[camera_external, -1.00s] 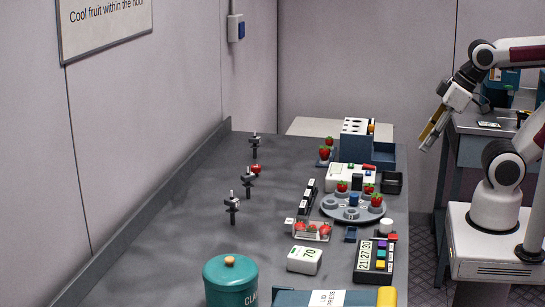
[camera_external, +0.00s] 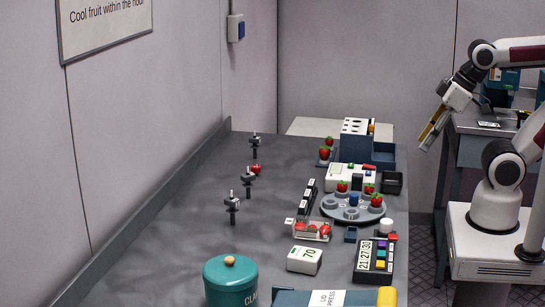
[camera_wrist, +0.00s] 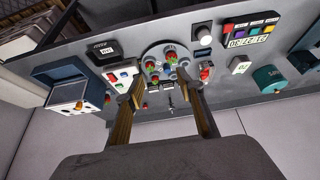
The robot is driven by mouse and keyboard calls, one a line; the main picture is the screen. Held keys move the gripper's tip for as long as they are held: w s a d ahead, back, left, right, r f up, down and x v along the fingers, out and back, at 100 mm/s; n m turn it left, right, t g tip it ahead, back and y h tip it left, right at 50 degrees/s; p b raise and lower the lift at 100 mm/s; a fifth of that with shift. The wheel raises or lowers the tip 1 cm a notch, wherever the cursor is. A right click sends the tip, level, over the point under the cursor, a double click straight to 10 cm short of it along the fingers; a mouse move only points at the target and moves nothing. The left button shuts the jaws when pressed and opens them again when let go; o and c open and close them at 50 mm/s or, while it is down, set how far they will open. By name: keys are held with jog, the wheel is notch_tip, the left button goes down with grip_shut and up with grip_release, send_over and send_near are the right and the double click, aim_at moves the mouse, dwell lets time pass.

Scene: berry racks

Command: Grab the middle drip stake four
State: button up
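Three dark drip stakes stand upright in a row on the left part of the grey bench. The middle drip stake (camera_external: 248,182) is between a far stake (camera_external: 254,146) and a near stake (camera_external: 232,208). I cannot read a number on any of them. A red berry (camera_external: 257,169) lies just behind the middle stake. My gripper (camera_external: 430,138) hangs at the right, beyond the bench edge and far from the stakes. In the wrist view my gripper (camera_wrist: 164,92) has its two fingers spread wide with nothing held between them.
A round grey tray with berries (camera_external: 330,211), a clear punnet (camera_external: 311,232), a blue rack (camera_external: 356,142), a white box (camera_external: 304,260), a keypad timer (camera_external: 374,262) and a teal canister (camera_external: 230,283) crowd the right and front. The bench (camera_external: 190,240) around the stakes is mostly clear.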

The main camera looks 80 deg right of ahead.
jog(key=w+d+r+n+t+h, duration=0.1)
jog(key=w+d+r+t+h, duration=0.25)
jog(key=w, duration=1.05)
jog(key=w+d+r+t+y, duration=0.15)
jog(key=w+d+r, duration=0.4)
jog(key=w, duration=0.85)
jog(key=w+d+f+n+t+y, duration=0.1)
jog(key=w+f+n, duration=0.15)
jog(key=w, duration=0.35)
jog(key=w+d+f+n+t+y, duration=0.1)
jog(key=w+f, duration=0.2)
jog(key=w, duration=0.4)
jog(key=n+g+y, duration=0.3)
jog(key=n+y, duration=0.1)
jog(key=y, duration=0.5)
send_near(255, 176)
jog(key=w, duration=0.1)
jog(key=w+a+f, duration=0.1)
jog(key=w, duration=0.1)
jog(key=shift+w+a+f, duration=0.2)
jog(key=shift+a+f, duration=0.05)
jog(key=shift+s+a+f+n+y, duration=0.1)
jog(key=shift+s+f+n+y, duration=0.15)
jog(key=shift+f+y, duration=0.1)
